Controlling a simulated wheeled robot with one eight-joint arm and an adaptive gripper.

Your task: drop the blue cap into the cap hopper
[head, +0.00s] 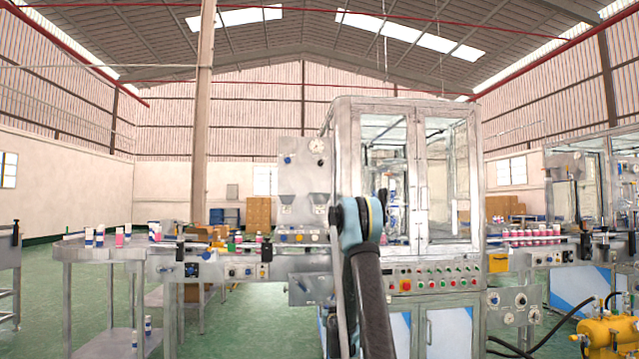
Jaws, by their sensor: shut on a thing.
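My arm, a dark link with a light-blue joint, rises in the middle of the head view in front of the machine. My gripper does not show; the arm may hide it. I cannot pick out a blue cap in a gripper. A small blue item (206,255) shows at the conveyor's front, but I cannot tell what it is. I cannot clearly identify the cap hopper. Two small grey funnel-like shapes (286,199) show on the upright grey panel (303,177) left of the glass cabinet.
The glass-doored crimping cabinet (436,180) stands behind my arm, with a button panel (436,279) below. A conveyor with cans (120,236) runs left, and pink cans (530,236) stand right. A yellow compressor (608,335) and black hoses lie low right.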

